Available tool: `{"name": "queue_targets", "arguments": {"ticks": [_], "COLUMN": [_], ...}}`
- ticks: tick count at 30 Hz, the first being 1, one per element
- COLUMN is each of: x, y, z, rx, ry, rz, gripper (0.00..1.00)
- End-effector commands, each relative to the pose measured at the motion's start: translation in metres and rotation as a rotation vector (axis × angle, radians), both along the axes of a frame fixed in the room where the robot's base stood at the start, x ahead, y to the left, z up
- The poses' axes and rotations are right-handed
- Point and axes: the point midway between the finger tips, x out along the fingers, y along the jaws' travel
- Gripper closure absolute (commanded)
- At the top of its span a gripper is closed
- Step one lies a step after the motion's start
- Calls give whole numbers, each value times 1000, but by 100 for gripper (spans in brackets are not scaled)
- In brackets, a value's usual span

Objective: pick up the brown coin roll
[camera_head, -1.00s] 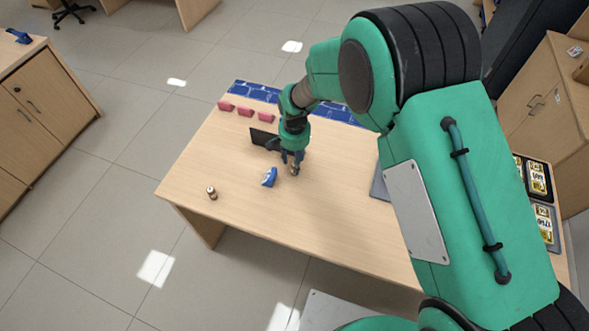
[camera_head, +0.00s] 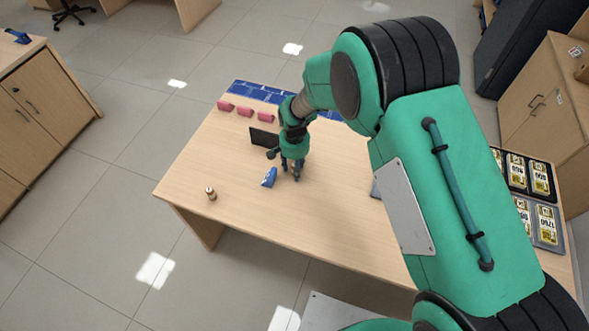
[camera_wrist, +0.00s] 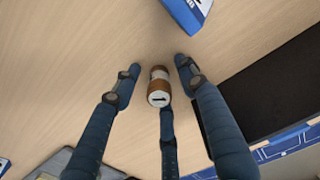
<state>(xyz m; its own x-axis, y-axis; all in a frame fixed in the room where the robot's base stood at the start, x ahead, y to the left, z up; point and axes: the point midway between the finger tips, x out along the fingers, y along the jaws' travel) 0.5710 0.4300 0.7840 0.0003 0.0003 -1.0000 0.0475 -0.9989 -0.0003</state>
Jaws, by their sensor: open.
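A brown coin roll (camera_wrist: 160,85) with a pale band and a light end face lies in the wrist view between the spread fingers of my gripper (camera_head: 292,174). My gripper is open, low over the table, with two fingers on either side of the roll and a third close to its near end. I cannot tell whether any finger touches it. In the head view my fingers mostly hide this roll. Another small brown and white roll (camera_head: 211,193) stands near the table's left front edge.
A blue object (camera_head: 269,177) sits just left of my gripper. Pink bundles (camera_head: 245,111) and a blue patterned strip (camera_head: 250,92) lie along the back. Trays of notes (camera_head: 535,200) are at the right. The table front (camera_head: 300,225) is clear.

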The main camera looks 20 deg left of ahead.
Motion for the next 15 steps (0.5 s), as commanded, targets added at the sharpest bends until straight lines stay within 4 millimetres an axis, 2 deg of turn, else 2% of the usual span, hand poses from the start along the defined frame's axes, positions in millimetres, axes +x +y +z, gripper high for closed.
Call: {"name": "queue_targets", "arguments": {"ticks": [9,15], "x": [0,0], "y": [0,0], "z": [0,0], "rx": [0,0], "ry": [0,0], "rz": [0,0], "gripper": [60,100]}}
